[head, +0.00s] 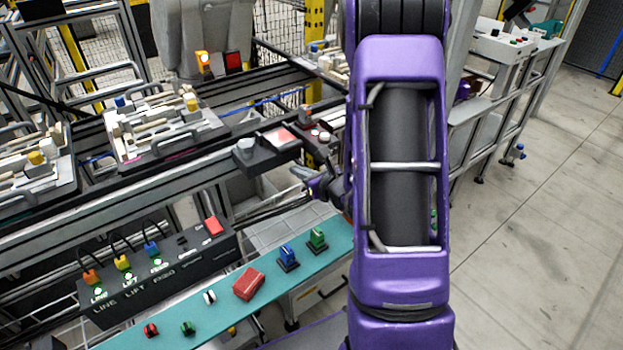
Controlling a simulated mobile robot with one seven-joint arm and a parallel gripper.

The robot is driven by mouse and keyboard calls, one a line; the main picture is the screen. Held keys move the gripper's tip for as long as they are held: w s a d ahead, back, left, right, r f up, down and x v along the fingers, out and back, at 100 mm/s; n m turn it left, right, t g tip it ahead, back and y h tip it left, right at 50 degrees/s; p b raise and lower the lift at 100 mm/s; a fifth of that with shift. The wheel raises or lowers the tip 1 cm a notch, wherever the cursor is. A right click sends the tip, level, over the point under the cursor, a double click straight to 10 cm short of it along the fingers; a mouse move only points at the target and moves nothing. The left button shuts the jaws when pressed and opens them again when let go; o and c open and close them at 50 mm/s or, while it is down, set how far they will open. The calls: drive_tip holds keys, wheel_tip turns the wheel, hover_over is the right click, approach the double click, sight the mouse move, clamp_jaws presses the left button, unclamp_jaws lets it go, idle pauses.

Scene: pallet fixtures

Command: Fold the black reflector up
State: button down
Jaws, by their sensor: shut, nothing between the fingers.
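A black flat piece with a pale red panel (282,135), which looks like the black reflector, lies low at the conveyor's near edge, left of my arm. A dark block with a grey knob (262,158) sits just in front of it. My gripper (308,178) shows small beside my purple arm, below and slightly right of the red panel. It is shut and empty. I cannot tell whether it touches the black piece. My arm hides part of this area.
A teal-topped panel (215,325) with switches and a red block (249,284) lies in front. Behind it is a black control box (160,275) with cables. Pallets with fixtures (160,130) stand on the conveyor at left. Clear floor (540,200) lies at right.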

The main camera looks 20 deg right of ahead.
sight(281, 140)
drive_tip(key=r, duration=0.1)
drive_tip(key=w+r+p, duration=0.1)
drive_tip(key=r, duration=0.1)
drive_tip(key=shift+w+a+r, duration=0.1)
drive_tip(key=shift+a+r, duration=0.05)
drive_tip(key=shift+r, duration=0.15)
drive_tip(key=shift+r, duration=0.1)
drive_tip(key=shift+r+g+p, duration=0.2)
drive_tip(key=shift+g+p, duration=0.1)
drive_tip(key=shift+p, duration=0.3)
